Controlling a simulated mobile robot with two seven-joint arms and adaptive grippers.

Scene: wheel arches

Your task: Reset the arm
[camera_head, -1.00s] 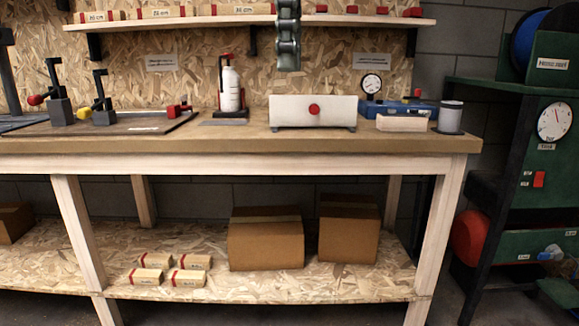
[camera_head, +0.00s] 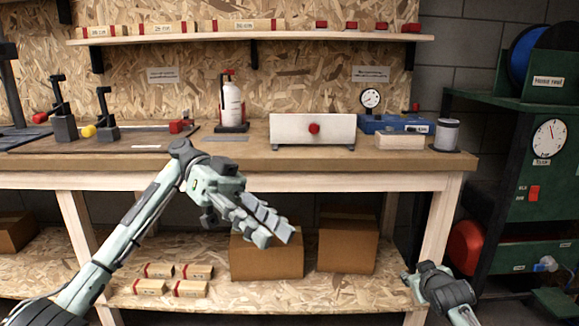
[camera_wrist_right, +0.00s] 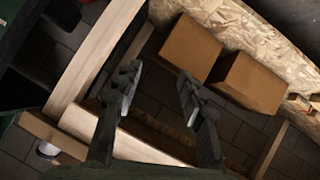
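My left gripper (camera_head: 276,235) shows in the head view, its pale green arm reaching in from the lower left. Its two dark-jointed fingers point down to the right, tips a little apart with nothing seen between them, in front of the workbench (camera_head: 330,163) and a cardboard box (camera_head: 265,262). Part of my right arm (camera_head: 440,288) shows at the lower right by the bench leg. In the right wrist view my right gripper (camera_wrist_right: 158,78) has its two fingers wide apart, with nothing between them.
A second cardboard box (camera_head: 347,245) and several small labelled blocks (camera_head: 190,289) lie on the lower shelf. A bottle (camera_head: 231,103), a white box with a red knob (camera_head: 290,129) and a blue case (camera_head: 385,124) stand on the bench. A green rack (camera_head: 500,190) stands at the right.

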